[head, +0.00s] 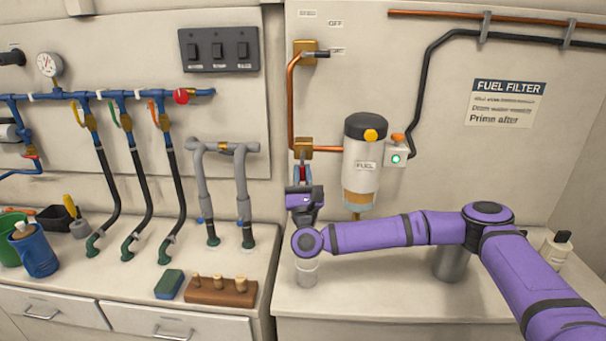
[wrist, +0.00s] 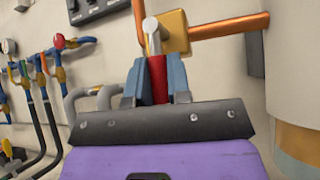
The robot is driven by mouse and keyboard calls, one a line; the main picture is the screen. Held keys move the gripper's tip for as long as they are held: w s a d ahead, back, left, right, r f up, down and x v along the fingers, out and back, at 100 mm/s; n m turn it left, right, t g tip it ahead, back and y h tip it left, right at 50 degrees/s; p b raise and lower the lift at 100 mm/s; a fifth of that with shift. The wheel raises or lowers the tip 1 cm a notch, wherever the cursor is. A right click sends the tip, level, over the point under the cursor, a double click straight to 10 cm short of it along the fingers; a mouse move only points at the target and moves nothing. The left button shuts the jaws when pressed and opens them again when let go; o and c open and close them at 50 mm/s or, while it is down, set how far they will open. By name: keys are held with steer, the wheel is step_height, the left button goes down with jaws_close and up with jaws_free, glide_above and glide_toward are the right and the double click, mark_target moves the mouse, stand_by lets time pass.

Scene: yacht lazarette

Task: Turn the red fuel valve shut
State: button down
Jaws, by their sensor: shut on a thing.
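The red fuel valve handle (wrist: 157,80) sits between the two blue-grey fingers of my gripper (wrist: 156,85) in the wrist view, and the fingers are shut on it. Its silver stem (wrist: 150,30) joins a brass valve block (wrist: 174,33) on the copper pipe. In the head view my gripper (head: 303,174) is just below the lower brass block (head: 303,149). The handle points down from that block, and most of it is hidden by the fingers.
The fuel filter (head: 360,160) stands close to the right of the gripper. Above is a second brass valve (head: 306,52) with a dark lever pointing right. Grey hoses (head: 242,190) rise to the left. A grey-white cup (head: 307,272) is below my arm.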

steer(key=c, duration=1.1)
jaws_free()
steer(key=shift+s, duration=0.1)
steer(key=v, duration=1)
steer(key=shift+s+f, duration=0.2)
steer(key=shift+f, duration=0.05)
